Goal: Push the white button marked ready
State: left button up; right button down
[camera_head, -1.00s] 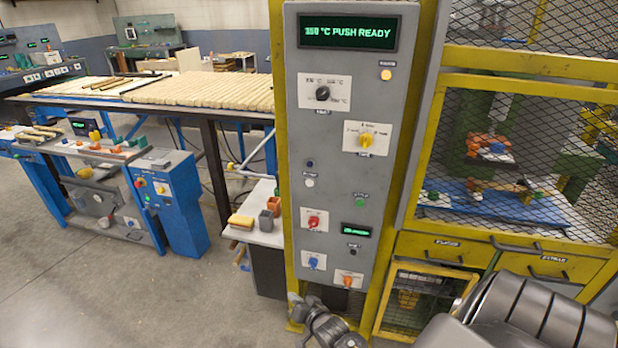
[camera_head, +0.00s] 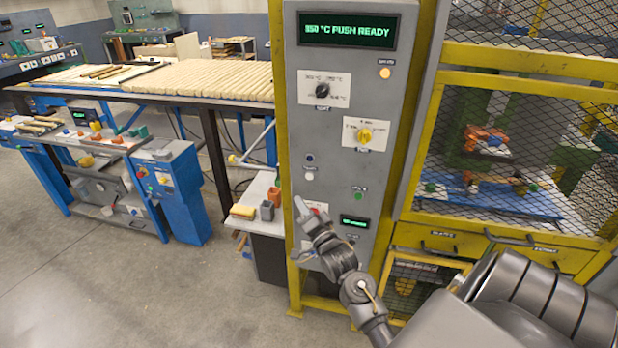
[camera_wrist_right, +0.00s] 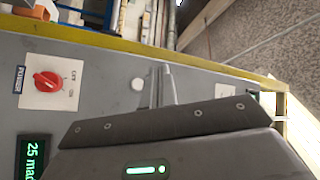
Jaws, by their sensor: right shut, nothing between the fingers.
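The white button (camera_head: 309,176) sits on the grey control panel (camera_head: 331,130), just below a dark blue button (camera_head: 310,158). Its small label is too blurred to read. My right gripper (camera_head: 301,207) is shut and empty, its fingertips a little below and left of the white button, apart from it in the picture. In the right wrist view, a white round button (camera_wrist_right: 138,84) shows beside the shut fingertips (camera_wrist_right: 166,84); I cannot tell the depth gap. My left gripper is out of view.
The top display (camera_head: 348,31) reads "850 °C PUSH READY". A red knob (camera_wrist_right: 46,81) is near the gripper. The panel also has a black knob (camera_head: 322,90), a yellow knob (camera_head: 364,135) and a green button (camera_head: 359,196). A yellow mesh cage (camera_head: 520,60) stands right.

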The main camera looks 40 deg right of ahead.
aim_at(310, 176)
jog(key=shift+w+d+b, duration=0.55)
jog(key=shift+w+d, duration=0.3)
jog(key=shift+d, duration=0.35)
jog(key=shift+w+d+b, duration=0.55)
jog(key=shift+w+d, duration=0.3)
jog(key=shift+d, duration=0.35)
jog(key=shift+w+d+b, duration=0.55)
jog(key=shift+w+d, duration=0.3)
jog(key=shift+d, duration=0.35)
jog(key=shift+w+d, duration=0.25)
jog(key=shift+d, duration=0.1)
